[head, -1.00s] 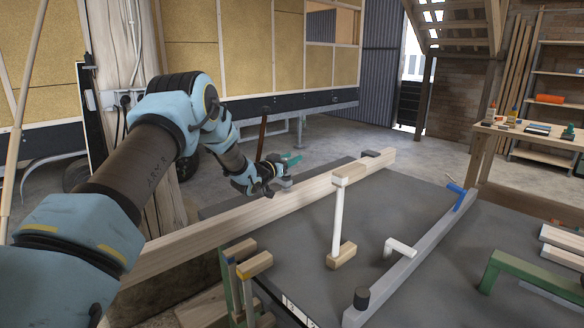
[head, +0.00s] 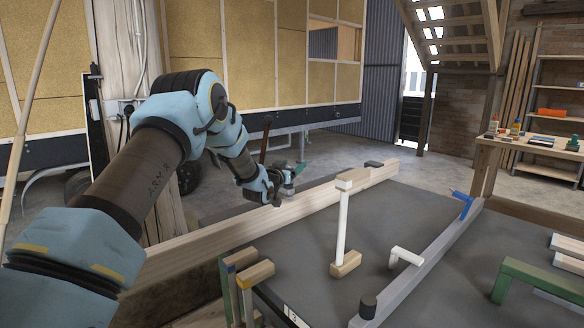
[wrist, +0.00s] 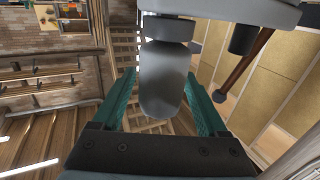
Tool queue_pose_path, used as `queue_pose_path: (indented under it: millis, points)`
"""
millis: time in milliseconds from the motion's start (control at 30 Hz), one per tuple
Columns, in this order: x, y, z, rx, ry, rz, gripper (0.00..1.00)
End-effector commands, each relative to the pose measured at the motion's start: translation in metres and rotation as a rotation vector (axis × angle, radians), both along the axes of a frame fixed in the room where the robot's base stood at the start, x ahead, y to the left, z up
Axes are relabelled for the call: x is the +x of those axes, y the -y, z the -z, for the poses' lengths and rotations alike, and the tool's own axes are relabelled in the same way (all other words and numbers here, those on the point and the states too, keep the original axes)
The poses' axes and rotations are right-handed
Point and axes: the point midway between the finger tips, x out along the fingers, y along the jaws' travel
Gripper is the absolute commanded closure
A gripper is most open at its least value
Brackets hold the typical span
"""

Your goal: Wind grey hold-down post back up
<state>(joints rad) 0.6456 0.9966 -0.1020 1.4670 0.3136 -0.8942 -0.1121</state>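A grey rounded post (wrist: 163,85) stands between my gripper's two green fingers in the wrist view, joined to a darker collar and a wide grey body (wrist: 225,12). My gripper (wrist: 160,85) has its fingers apart, one on each side of the post, with gaps showing. In the head view my gripper (head: 297,171) is beyond the long timber beam, with a small grey piece (head: 288,188) beside it. The arm and fingers hide much of the post there.
The timber beam (head: 220,233) runs along the dark bench top (head: 390,285). A white upright rod (head: 342,225) between wooden blocks and a grey bar (head: 420,262) stand on it. A brown handle (head: 264,142) leans behind my wrist.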

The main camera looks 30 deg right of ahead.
Motion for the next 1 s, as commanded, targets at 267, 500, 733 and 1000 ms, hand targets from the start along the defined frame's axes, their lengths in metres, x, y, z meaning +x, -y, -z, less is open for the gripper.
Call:
queue_pose_path:
  millis: [267,500,733,1000]
  points:
    - [-0.001,-0.002,0.001,0.000,0.000,0.000,0.24]
    - [-0.018,-0.025,0.003,0.001,-0.001,0.000,0.24]
    - [-0.043,-0.060,0.003,0.001,-0.001,0.000,0.24]
    - [-0.061,-0.085,0.001,0.000,0.000,0.000,0.24]
